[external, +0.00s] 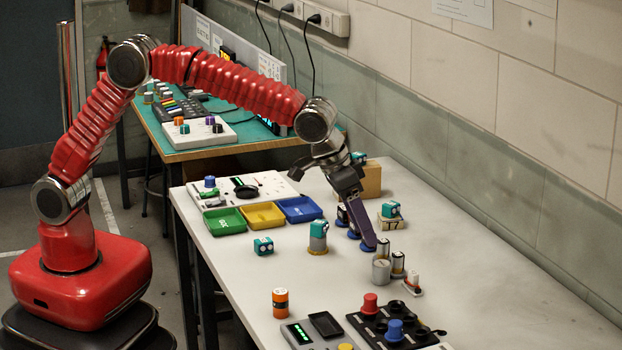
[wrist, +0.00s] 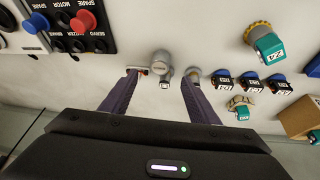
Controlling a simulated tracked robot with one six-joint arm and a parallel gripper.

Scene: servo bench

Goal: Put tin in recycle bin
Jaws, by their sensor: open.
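A plain silver-grey cylinder (external: 381,273), which looks like the tin, stands upright on the white bench; it also shows in the wrist view (wrist: 160,62). My gripper (external: 371,246) points down behind and above it in the external view. In the wrist view my gripper (wrist: 163,75) is open, with its two purple fingers spread on either side of the area just below the tin. Nothing is held. Green (external: 225,221), yellow (external: 262,215) and blue (external: 299,209) trays with white marks stand left on the bench; I cannot read which is the recycle bin.
An orange battery-like cylinder (external: 280,303), a button panel (external: 392,322) and a teal-topped servo (external: 318,235) are nearby. Bench between trays and tin is partly clear.

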